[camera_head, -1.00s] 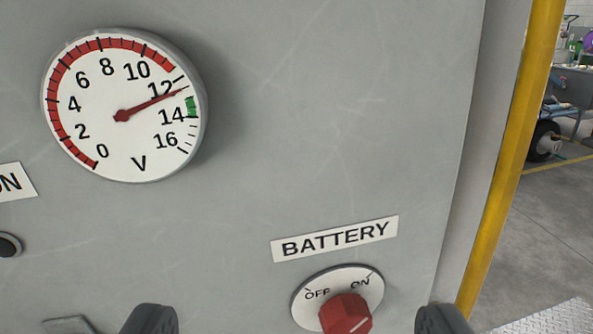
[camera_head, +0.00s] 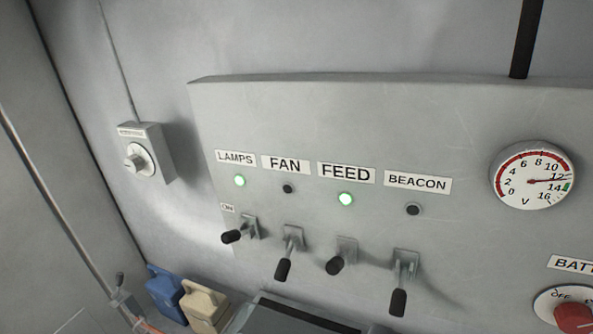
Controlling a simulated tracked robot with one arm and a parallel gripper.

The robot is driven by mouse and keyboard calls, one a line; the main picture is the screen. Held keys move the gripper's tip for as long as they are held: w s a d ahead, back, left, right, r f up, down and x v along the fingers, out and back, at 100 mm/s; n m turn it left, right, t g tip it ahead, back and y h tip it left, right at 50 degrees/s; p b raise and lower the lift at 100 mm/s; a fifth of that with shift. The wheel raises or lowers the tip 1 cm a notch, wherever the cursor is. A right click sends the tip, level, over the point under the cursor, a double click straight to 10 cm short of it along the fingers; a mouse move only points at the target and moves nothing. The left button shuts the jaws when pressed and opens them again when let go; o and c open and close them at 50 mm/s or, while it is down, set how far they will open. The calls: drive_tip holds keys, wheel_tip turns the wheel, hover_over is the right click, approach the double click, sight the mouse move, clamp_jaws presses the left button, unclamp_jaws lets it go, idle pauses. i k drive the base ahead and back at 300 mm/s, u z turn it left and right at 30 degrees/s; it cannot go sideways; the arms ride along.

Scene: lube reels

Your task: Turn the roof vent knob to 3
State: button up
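My gripper is not in view now.
A grey panel (camera_head: 450,130) carries LAMPS, FAN, FEED and BEACON levers; the LAMPS and FEED lights glow green. A voltmeter (camera_head: 532,175) and red battery knob (camera_head: 574,317) are at right. Blue (camera_head: 165,290) and beige (camera_head: 206,305) jugs stand lower left.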

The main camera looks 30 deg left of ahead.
sight(135, 163)
drive_tip(key=u, duration=1.45)
drive_tip(key=k, duration=0.6)
drive_tip(key=u, duration=0.4)
drive_tip(key=i, duration=1.6)
drive_tip(key=z, duration=0.1)
